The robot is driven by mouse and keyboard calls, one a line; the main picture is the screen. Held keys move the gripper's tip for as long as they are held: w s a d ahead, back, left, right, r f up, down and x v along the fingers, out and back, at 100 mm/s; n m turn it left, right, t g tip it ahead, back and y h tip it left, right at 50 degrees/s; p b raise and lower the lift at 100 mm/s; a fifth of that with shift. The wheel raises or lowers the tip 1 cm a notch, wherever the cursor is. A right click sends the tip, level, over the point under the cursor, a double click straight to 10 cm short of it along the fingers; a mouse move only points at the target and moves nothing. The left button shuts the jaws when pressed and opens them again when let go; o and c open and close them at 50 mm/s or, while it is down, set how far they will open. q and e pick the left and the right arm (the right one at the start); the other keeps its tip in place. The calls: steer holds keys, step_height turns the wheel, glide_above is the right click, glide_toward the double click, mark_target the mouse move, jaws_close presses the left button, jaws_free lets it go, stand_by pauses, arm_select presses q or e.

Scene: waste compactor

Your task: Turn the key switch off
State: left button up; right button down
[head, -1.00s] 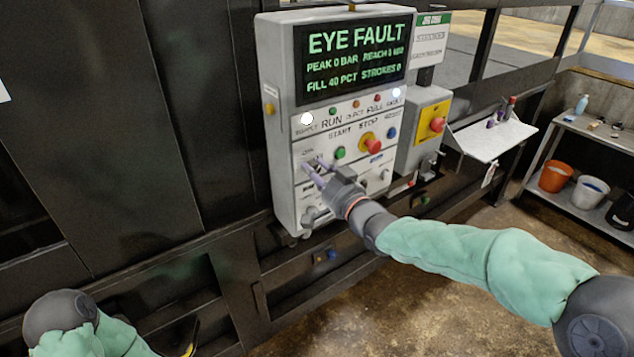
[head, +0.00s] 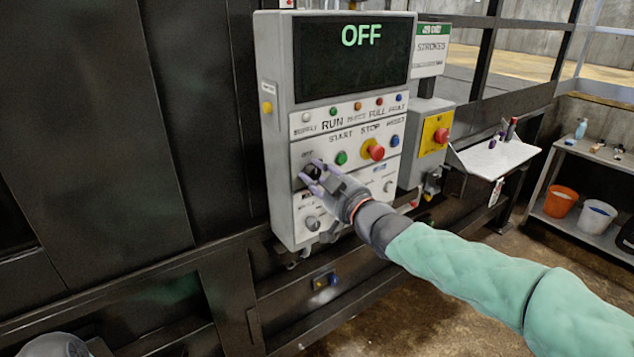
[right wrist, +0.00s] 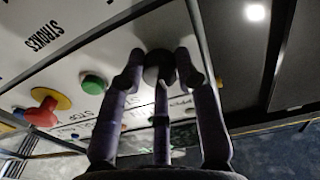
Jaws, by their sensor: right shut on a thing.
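The key switch (head: 306,174) is a dark round knob on the left of the grey control panel (head: 285,212). In the right wrist view its dark round body (right wrist: 158,66) sits between my fingertips. My right gripper (head: 313,177) is shut on the key switch, and its fingers partly hide it in the head view. The right wrist view shows its purple-grey fingers (right wrist: 160,75) around the knob. The panel's display (head: 352,55) reads OFF.
The green start button (head: 341,157) and red stop button (head: 376,152) sit right of the key switch. A sloped shelf (head: 495,158) and a rack with buckets (head: 560,201) are farther right.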

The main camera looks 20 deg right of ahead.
steer(key=shift+f, duration=0.15)
stand_by(0.4)
steer(key=c, duration=0.9)
jaws_free()
steer(key=shift+s, duration=0.1)
steer(key=v, duration=1.1)
steer(key=shift+s+d, duration=0.15)
steer(key=shift+s, duration=0.2)
